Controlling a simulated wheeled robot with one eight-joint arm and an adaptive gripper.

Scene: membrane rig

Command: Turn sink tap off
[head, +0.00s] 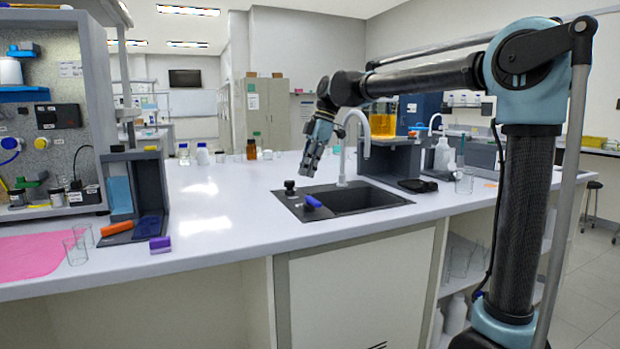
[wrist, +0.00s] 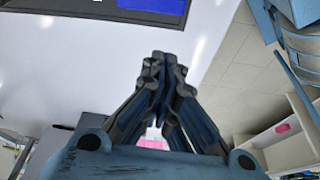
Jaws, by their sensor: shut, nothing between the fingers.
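The sink (head: 350,203) is a dark basin set into the white bench in the head view. Its white gooseneck tap (head: 342,160) stands at the back edge of the basin. A black knob (head: 289,186) and a blue lever-like handle (head: 312,201) sit on the dark deck left of the basin. My gripper (head: 308,172) is above the deck, near the black knob and left of the tap, pointing down. It is shut and empty. In the wrist view the fingertips (wrist: 160,62) meet. I cannot tell whether water runs from the spout.
A dark stand with an amber container (head: 383,122) is right of the tap. Bottles (head: 251,149) stand at the back of the bench. A grey rack (head: 133,195), clear beakers (head: 76,249) and a purple block (head: 160,244) are at left. The bench between rack and sink is clear.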

